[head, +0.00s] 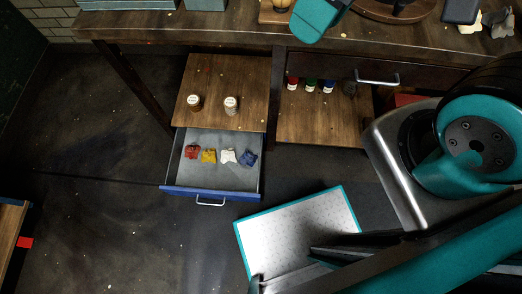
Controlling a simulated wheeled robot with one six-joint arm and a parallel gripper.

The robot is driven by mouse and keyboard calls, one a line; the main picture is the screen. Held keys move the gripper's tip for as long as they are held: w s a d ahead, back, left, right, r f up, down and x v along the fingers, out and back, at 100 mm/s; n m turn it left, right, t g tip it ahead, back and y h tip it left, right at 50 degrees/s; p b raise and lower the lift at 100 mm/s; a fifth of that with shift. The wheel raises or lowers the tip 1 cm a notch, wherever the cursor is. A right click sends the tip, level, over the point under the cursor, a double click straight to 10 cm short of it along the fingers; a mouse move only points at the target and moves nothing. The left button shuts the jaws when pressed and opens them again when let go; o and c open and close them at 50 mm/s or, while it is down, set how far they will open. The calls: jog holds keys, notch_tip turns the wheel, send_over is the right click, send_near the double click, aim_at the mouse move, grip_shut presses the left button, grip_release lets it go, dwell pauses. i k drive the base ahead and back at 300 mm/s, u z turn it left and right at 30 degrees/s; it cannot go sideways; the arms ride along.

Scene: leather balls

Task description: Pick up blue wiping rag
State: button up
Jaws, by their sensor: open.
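The blue wiping rag (248,158) is a small crumpled bundle at the right end of a row of rags in the open drawer (225,180). A white rag (228,156) lies just left of it, then a yellow rag (208,156) and a red rag (192,153). My gripper (285,266) shows as dark fingers at the bottom of the view, spread apart and empty. It is well below and to the right of the drawer, over my perforated plate, not touching any rag.
The drawer has a blue front and a pale handle (211,203). Two small jars (230,105) stand on the wooden shelf behind it. Small bottles (310,86) stand on the right shelf. The workbench (200,28) overhangs behind. Dark floor (100,200) left of the drawer is clear.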

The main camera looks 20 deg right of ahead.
aim_at(248, 158)
jog(key=z, duration=0.2)
jog(key=k, duration=0.6)
jog(key=u, duration=2.7)
jog(key=i, duration=0.85)
jog(key=z, duration=2.95)
jog(key=i, duration=0.5)
jog(key=u, duration=0.05)
